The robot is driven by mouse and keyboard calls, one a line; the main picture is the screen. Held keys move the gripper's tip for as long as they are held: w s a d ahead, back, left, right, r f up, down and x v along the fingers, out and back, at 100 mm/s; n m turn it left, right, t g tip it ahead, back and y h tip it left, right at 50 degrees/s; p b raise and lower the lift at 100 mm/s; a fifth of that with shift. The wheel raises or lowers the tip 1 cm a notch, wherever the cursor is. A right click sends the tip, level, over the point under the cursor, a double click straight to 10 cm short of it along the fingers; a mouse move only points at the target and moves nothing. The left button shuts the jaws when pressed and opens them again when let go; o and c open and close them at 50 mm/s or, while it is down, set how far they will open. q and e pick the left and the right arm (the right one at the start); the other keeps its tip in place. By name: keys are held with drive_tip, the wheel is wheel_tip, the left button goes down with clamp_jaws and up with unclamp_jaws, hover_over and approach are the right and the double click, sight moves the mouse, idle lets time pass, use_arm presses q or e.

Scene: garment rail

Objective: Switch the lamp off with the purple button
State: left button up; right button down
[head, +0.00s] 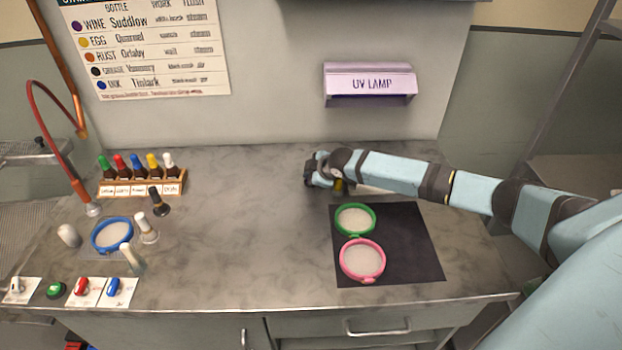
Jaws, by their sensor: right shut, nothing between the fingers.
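The purple lamp housing (370,84), lettered "UV LAMP", is fixed to the back wall above the right half of the bench. I cannot tell from this view whether it is lit. No purple button can be made out; the bench behind my right forearm and hand is partly hidden. My right gripper (315,176) is shut and empty, low over the bench near the back, left of and below the lamp. A small yellowish thing (338,186) shows just beneath the wrist, mostly covered. My left gripper is not in view.
A black mat (408,240) holds a green-rimmed hoop (355,219) and a pink-rimmed hoop (362,259). At left stand a bottle rack (140,188), a blue hoop (112,234), loose bottles and several switches (82,289). The middle of the bench is clear.

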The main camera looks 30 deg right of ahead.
drive_tip(key=shift+s+f, duration=0.1)
drive_tip(key=shift+f, duration=0.2)
drive_tip(key=shift+r+p, duration=0.25)
drive_tip(key=shift+p, duration=0.25)
wheel_tip(320, 180, up, 6)
drive_tip(key=p, duration=0.6)
drive_tip(key=shift+r, duration=0.15)
idle(0.3)
